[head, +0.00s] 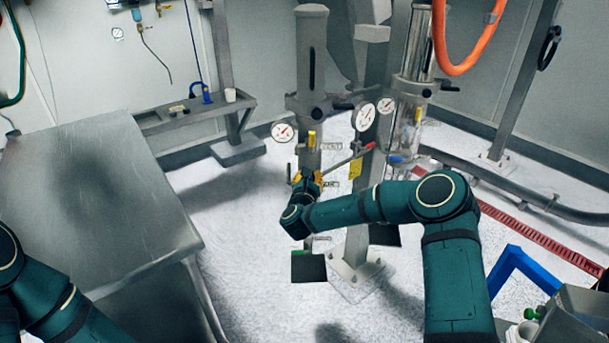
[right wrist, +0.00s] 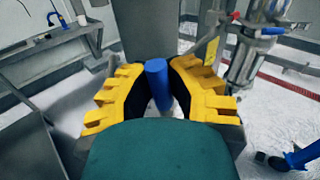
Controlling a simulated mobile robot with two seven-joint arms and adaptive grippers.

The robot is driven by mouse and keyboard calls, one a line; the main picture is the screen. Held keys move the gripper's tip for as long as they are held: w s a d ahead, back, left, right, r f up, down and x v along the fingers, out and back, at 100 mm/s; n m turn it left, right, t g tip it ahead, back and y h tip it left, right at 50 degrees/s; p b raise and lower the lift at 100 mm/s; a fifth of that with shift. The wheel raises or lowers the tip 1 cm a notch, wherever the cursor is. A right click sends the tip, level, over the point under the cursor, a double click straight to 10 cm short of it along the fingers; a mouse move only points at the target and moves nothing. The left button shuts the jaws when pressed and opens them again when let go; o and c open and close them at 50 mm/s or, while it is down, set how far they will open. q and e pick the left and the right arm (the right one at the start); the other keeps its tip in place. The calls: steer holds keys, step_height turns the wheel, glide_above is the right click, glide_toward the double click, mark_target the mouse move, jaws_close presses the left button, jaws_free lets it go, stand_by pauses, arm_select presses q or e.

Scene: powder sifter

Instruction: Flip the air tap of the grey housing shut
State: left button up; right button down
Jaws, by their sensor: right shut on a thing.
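The grey housing (head: 312,60) is a tall upright cylinder in the middle of the head view, with a round gauge (head: 283,131) at its left. My right gripper (head: 307,181) is at its lower part. In the right wrist view, the yellow fingers of my right gripper (right wrist: 159,72) are shut on a blue tap handle (right wrist: 157,84), which stands upright between them. The grey metal behind it fills the upper middle of that view. The tap's body is hidden by the gripper. My left arm shows at the lower left, but its gripper is out of view.
A second, clear-walled housing (head: 407,120) with its own blue handle (head: 402,158) stands to the right. A red-tipped lever (head: 350,156) and yellow tag (head: 355,169) are close to my right gripper. A steel table (head: 95,190) stands at the left.

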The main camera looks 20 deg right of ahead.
steer(key=shift+w+d+f+m+b, duration=0.2)
steer(key=shift+f+m+b, duration=0.15)
steer(key=shift+m+b, duration=0.05)
steer(key=shift+s, duration=0.1)
steer(key=shift+s+r, duration=0.15)
steer(key=shift+s, duration=0.05)
steer(key=c, duration=1.3)
jaws_free()
steer(key=o, duration=0.4)
steer(key=shift+s+r, duration=0.2)
steer(key=shift+w, duration=0.1)
